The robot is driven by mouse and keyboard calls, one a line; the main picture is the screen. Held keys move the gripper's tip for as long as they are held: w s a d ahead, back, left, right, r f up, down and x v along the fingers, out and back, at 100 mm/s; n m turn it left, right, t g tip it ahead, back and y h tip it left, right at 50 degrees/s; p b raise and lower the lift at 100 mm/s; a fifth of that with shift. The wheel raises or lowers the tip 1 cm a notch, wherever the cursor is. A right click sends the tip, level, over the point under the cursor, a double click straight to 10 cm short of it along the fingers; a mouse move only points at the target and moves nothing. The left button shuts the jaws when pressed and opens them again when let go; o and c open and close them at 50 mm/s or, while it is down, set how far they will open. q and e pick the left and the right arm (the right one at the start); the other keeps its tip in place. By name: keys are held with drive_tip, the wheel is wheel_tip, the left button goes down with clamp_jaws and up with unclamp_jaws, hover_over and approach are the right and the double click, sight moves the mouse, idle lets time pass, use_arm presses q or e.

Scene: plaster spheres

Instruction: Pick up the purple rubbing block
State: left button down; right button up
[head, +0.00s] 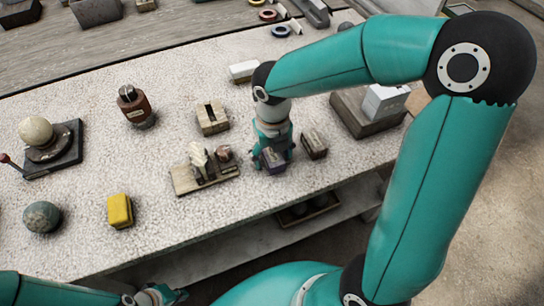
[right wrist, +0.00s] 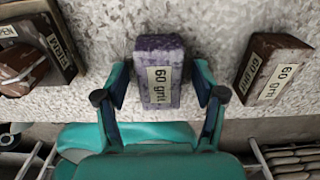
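The purple rubbing block (right wrist: 158,55), labelled "60 grit", lies on the speckled worktop between the fingers of my right gripper (right wrist: 161,82). The fingers are open, one on each side, with a small gap to the block on both sides. In the head view my right gripper (head: 272,163) points down at the worktop near its front edge, and the purple block (head: 271,156) shows partly between its fingers. My left gripper (head: 163,296) is at the bottom edge of the head view, below the worktop's front edge; its fingers are too unclear to read.
A dark brown block (head: 314,144), also labelled "60 grit", stands close to the right of my right gripper. A wooden holder with tools (head: 205,172) is close on the left. A yellow block (head: 120,210) and a grey-green sphere (head: 42,217) lie further left.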

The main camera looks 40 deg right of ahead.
sight(272, 154)
clamp_jaws()
drive_tip(key=shift+r, duration=0.1)
wheel_tip(272, 154, up, 20)
drive_tip(key=p, duration=0.2)
idle(0.4)
drive_tip(key=c, duration=0.7)
unclamp_jaws()
drive_tip(key=c, duration=0.5)
